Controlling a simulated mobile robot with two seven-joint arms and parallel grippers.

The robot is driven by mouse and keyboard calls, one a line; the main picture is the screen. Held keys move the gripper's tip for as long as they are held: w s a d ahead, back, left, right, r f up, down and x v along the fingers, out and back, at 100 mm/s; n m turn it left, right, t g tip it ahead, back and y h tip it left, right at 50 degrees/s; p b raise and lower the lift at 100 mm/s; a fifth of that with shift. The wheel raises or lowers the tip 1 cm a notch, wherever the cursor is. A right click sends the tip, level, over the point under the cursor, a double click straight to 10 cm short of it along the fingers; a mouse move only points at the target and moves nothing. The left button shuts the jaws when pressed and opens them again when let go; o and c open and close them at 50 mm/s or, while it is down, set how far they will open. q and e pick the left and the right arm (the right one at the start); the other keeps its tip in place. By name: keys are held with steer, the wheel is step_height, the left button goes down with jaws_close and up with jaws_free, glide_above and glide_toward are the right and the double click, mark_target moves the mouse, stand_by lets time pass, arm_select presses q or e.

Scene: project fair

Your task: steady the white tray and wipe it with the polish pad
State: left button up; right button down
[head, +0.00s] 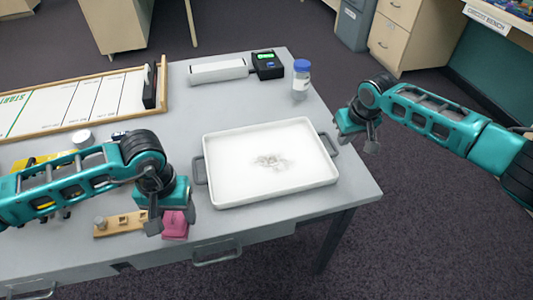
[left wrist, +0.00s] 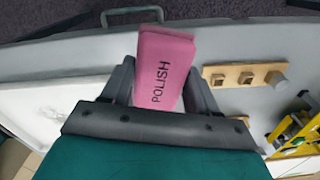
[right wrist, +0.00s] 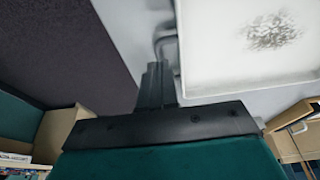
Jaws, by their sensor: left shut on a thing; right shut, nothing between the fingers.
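The white tray (head: 222,187) lies on the grey table with a dark smudge (head: 270,162) in its middle and a grey handle on each short side. My left gripper (head: 166,222) is shut on the pink polish pad (head: 176,226), left of the tray near the table's front edge. In the left wrist view the pad (left wrist: 165,62) reads POLISH and sits between the fingers. My right gripper (head: 371,142) is shut and empty, just right of the tray's right handle (head: 329,144). The right wrist view shows the closed fingers (right wrist: 155,78) beside the tray's handle (right wrist: 168,48), apparently apart from it.
A wooden block with pegs (head: 120,224) lies left of the pad. A framed START board (head: 80,100) is at the back left. A white bar (head: 217,71), a black device with a green display (head: 267,65) and a blue-capped jar (head: 301,80) stand behind the tray.

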arm_select(q)
steer(key=shift+r+p, duration=0.4)
steer(key=shift+r, duration=0.35)
arm_select(e)
steer(key=shift+r, duration=0.6)
arm_select(q)
steer(key=shift+f, duration=0.1)
